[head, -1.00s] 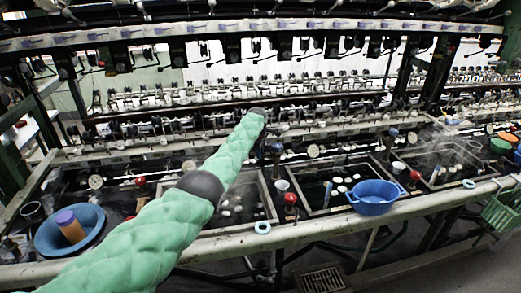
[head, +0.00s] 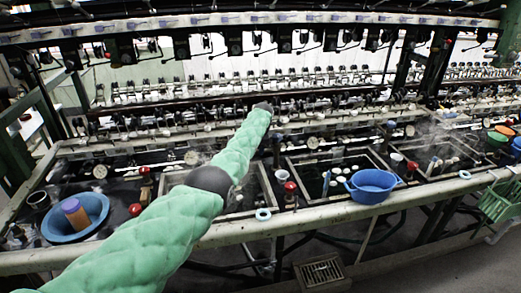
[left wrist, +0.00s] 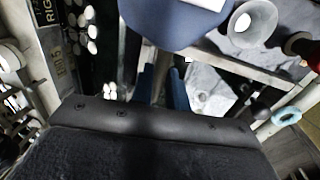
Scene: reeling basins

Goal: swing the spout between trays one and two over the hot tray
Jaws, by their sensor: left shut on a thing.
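My left arm (head: 160,225), in green padding, reaches from the lower left over the left tray in the head view; its gripper is mostly hidden there. In the left wrist view the two blue fingers of my left gripper (left wrist: 162,88) are close together, shut on the spout, whose dark blue rounded part (left wrist: 172,20) fills the top of the picture. Grey-framed trays sit side by side: a left tray (head: 272,196), a middle tray (head: 318,207) and a right one (head: 425,178). White cocoons lie in them. I cannot tell which is the hot tray. My right gripper is out of view.
Near the spout stand a white cup (left wrist: 255,22), a red knob (head: 290,187) and a pale blue ring (head: 263,214). A blue basin (head: 371,187) sits on the front rail. A wide blue bowl (head: 92,222) stands at left. Reeling machinery crosses the back.

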